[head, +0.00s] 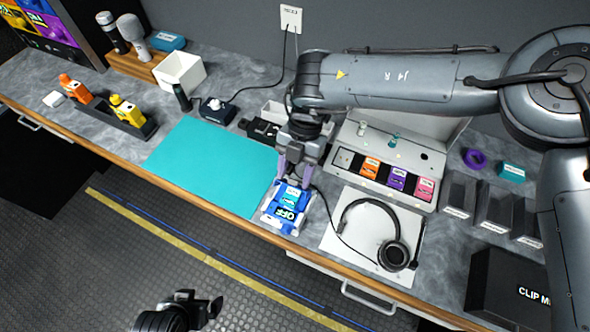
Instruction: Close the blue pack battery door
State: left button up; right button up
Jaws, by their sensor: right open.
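The blue pack (271,218) lies at the counter's front edge, just right of the teal mat. Its face shows white lettering that looks like "OFF" and a teal part near the top. I cannot make out its battery door or how far it stands open. My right gripper (292,181) points down at the pack's far end, fingers apart, one on each side of the teal part. Whether they touch it is unclear. My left gripper (207,306) is low over the floor, away from the counter; its finger gap is unclear.
The teal mat (215,165) is bare. A headset (393,255) lies on a white sheet right of the pack. A grey case (345,160) with orange, purple and pink packs stands behind.

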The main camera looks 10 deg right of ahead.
grip_shut()
jog(key=shift+s+a+t+h+p, duration=0.3)
jog(key=shift+s+t+h+p, duration=0.15)
jog(key=shift+p, duration=0.25)
jog(key=shift+s+a+f+t+h+p, duration=0.15)
jog(key=shift+s+a+t+h+p, duration=0.2)
jog(key=shift+t, duration=0.3)
jog(key=shift+s+a+f+t+h, duration=0.25)
jog(key=shift+s+f+t+h, duration=0.3)
jog(key=shift+t, duration=0.35)
jog(key=shift+s+a+f+t+h, duration=0.35)
jog(key=shift+s+t+h, duration=0.1)
jog(key=shift+t, duration=0.45)
grip_release()
